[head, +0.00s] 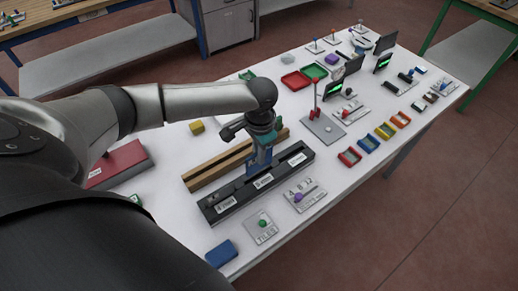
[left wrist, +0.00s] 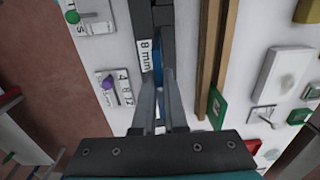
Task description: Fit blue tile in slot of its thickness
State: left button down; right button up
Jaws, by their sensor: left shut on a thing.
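My left gripper (head: 262,150) points down over the long black slotted block (head: 230,201) and is shut on the blue tile (head: 258,163). The tile stands about upright behind the block's middle white label (head: 262,181). In the left wrist view the tile (left wrist: 157,62) shows between the fingers (left wrist: 160,88), beside the "8 mm" label (left wrist: 145,57). The fingers hide much of the tile. I cannot tell whether its lower edge is in the slot or just above it. My right gripper is not in view.
A wooden rail (head: 206,174) runs behind the block. In front lie a card with a green knob (head: 262,226), a card with a purple knob (head: 305,194) and a blue box (head: 221,253). Coloured trays (head: 368,143) stand right. Bare white table shows between them.

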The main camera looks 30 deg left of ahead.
aim_at(259, 168)
pick_arm(q)
notch_tip(259, 168, down, 3)
jog(key=shift+r+b, duration=0.1)
jog(key=shift+b, duration=0.45)
jog(key=shift+f+b, duration=0.45)
jog(key=shift+f, duration=1.15)
jog(key=shift+f, duration=0.35)
jog(key=c, duration=0.9)
grip_release()
jog(key=shift+r, duration=0.1)
jog(key=r, duration=0.7)
jog(key=r+p, duration=0.1)
jog(key=r, duration=0.7)
jog(key=shift+s+d, duration=0.1)
jog(key=shift+d, duration=0.1)
